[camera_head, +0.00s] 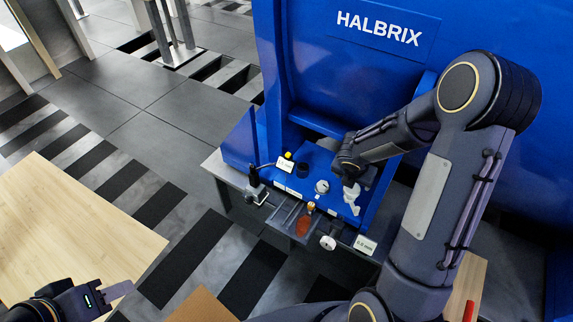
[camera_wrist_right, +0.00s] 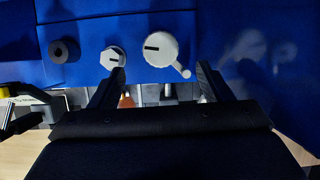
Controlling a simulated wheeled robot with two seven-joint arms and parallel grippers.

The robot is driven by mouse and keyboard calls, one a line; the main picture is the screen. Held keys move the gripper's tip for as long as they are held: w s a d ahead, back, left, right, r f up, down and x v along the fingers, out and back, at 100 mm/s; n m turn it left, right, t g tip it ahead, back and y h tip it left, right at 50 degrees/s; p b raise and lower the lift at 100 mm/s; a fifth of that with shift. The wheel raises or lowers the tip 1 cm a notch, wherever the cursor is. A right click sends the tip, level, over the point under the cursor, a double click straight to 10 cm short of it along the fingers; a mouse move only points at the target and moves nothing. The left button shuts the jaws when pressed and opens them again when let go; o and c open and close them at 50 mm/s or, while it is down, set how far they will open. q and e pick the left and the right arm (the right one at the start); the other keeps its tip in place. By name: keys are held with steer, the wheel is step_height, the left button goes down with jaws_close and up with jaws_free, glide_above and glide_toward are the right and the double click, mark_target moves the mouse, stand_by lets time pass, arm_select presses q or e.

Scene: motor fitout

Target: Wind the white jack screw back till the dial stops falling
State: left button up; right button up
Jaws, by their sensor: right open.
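A white round knob with a short crank handle and a dark slot mark shows in the right wrist view (camera_wrist_right: 160,48); it looks like the jack screw. In the head view the white part (camera_head: 351,197) stands on the blue machine foot, just below my right gripper (camera_head: 349,178). In the wrist view my right gripper (camera_wrist_right: 160,70) is open, with one finger to each side of the knob and apart from it. A smaller white hex head (camera_wrist_right: 112,58) with a dark mark sits left of it. My left gripper (camera_head: 118,291) is at the lower left; its jaw gap is unclear.
A black ring (camera_wrist_right: 64,51) lies left of the hex head. A small label plate (camera_head: 365,245) and a white round part (camera_head: 327,242) are at the bench front. The wooden table (camera_head: 70,230) is clear.

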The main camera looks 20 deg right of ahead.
mark_target(351, 193)
stand_by(0.6)
steer(key=m, duration=0.1)
steer(key=w+m+g, duration=0.1)
steer(key=m, duration=0.1)
steer(key=shift+w+d+h, duration=0.15)
steer(key=shift+w+h, duration=0.1)
steer(key=shift+h, duration=0.05)
steer(key=f+m, duration=0.2)
steer(key=d+f+m+g+b, duration=0.1)
steer(key=f+m, duration=0.1)
steer(key=f, duration=0.1)
steer(key=d+f+m+g+b, duration=0.1)
steer(key=f+m, duration=0.1)
steer(key=shift+w+f, duration=0.15)
steer(key=shift+w, duration=0.25)
steer(key=shift+c, duration=0.3)
steer(key=c, duration=0.9)
